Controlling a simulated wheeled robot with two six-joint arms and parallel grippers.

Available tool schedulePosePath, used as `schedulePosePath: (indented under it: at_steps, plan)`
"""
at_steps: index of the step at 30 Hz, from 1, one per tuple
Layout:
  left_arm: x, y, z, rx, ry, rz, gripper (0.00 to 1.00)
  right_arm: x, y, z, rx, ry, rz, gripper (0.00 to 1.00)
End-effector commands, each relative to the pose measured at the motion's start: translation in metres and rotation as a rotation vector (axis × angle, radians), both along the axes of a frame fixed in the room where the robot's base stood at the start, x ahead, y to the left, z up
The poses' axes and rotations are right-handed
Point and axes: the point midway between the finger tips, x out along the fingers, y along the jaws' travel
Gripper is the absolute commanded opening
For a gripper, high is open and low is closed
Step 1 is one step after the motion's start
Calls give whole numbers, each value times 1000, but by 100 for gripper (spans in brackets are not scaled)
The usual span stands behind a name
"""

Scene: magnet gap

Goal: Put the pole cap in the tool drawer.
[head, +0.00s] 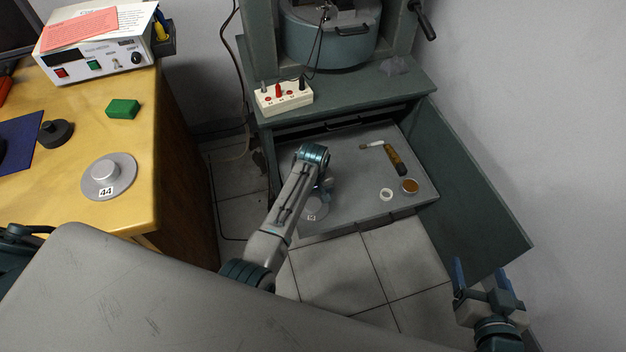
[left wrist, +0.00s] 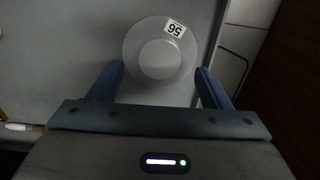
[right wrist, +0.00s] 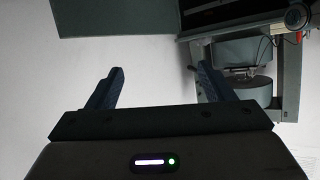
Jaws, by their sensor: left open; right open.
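A grey metal pole cap labelled 56 (left wrist: 143,62) lies in the open tool drawer (head: 350,165); it shows in the head view (head: 316,210), partly hidden by my left arm. My left gripper (left wrist: 160,70) is open above the drawer, its fingers reaching toward either side of this cap. I cannot tell whether they touch it. A second, similar cap labelled 44 (head: 104,171) lies on the wooden desk. My right gripper (head: 481,272) is open and empty, near the lower end of the green door panel.
The drawer also holds a brown-handled brush (head: 396,160), a white ring (head: 386,194) and a small amber-coloured round container (head: 409,186). A green block (head: 123,109) and a dark knob-shaped piece (head: 56,133) are on the desk. A green panel (head: 465,185) stands right of the drawer.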

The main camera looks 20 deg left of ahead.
Motion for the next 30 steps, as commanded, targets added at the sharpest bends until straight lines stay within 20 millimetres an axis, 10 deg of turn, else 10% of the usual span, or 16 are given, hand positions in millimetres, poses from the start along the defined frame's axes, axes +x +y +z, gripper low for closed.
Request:
schedulePosePath:
  at_steps: [16,25,30]
  plan:
    - [1,0,81,1,-1,-1,72,-51,4,-42,-25,402,44,75]
    - [-7,4,80,-2,-16,-10,72,-52,3,-42,-33,413,44,75]
    - [-49,24,63,-12,-125,-77,72,-51,3,-42,-33,412,44,75]
